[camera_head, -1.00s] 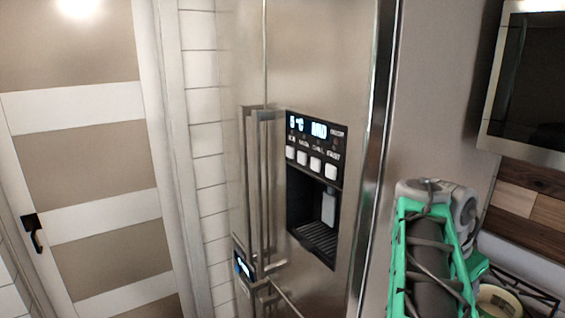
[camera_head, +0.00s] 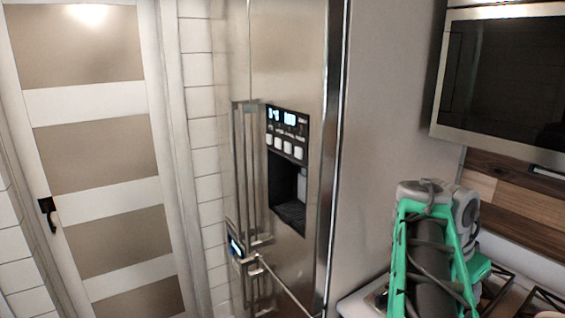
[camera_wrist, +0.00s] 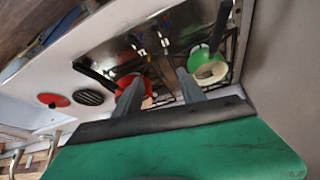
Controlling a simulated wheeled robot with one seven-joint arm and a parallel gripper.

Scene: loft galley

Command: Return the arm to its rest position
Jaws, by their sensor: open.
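My arm (camera_head: 430,255), green and grey with dark cables, is folded upright at the lower right of the head view. My gripper is hidden in that view. In the wrist view, my gripper (camera_wrist: 158,80) shows two dark fingers spread apart with nothing held between them. Beyond the fingertips are a red pan (camera_wrist: 130,88) and a green-rimmed pot (camera_wrist: 207,66) on the cooktop. I cannot tell the exact gap between the fingers and the cookware.
A steel fridge (camera_head: 285,60) with long handles stands at the centre, and a striped door (camera_head: 95,150) at the left. A wall oven or microwave (camera_head: 510,80) hangs at the upper right. A red disc and a dark striped disc (camera_wrist: 90,97) lie on the white counter.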

